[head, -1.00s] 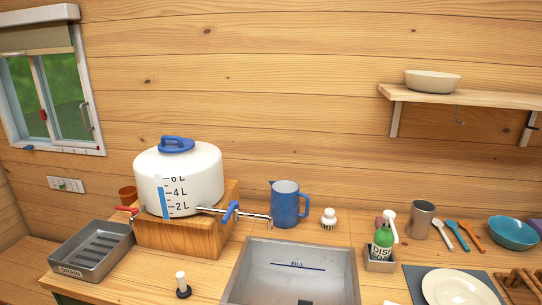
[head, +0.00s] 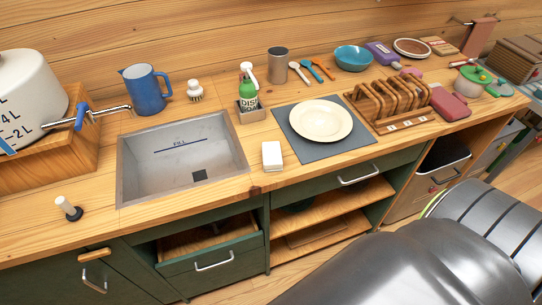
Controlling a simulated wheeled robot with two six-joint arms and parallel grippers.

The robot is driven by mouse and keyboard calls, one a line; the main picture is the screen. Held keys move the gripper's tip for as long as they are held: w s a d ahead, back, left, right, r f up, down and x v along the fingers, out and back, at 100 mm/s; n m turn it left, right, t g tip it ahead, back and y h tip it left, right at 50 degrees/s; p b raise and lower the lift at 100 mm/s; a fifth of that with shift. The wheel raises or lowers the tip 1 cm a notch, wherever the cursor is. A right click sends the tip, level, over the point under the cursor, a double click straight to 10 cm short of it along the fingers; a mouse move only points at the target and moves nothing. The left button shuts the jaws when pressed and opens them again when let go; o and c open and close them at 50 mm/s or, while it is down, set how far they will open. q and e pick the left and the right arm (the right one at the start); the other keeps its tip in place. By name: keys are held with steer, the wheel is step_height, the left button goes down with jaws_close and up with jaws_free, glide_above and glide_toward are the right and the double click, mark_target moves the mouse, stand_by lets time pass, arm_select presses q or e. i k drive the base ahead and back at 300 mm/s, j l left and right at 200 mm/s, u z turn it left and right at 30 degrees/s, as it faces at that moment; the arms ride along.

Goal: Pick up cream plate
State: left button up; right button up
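The cream plate (head: 321,120) lies flat on a dark grey mat (head: 297,147) on the wooden counter, to the right of the sink. Nothing covers it. Neither of my grippers shows in the head view. A large grey part of my own body fills the lower right.
A metal sink (head: 183,158) is left of the mat. A white block (head: 272,155) lies at the mat's left edge, with a green dish soap bottle (head: 248,92) behind. A wooden rack (head: 389,100) stands close on the plate's right. Spoons and a blue bowl (head: 353,58) lie behind.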

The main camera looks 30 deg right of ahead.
mark_target(320, 120)
steer(key=z, duration=1.45)
steer(key=u, duration=1.65)
steer(key=z, duration=1.65)
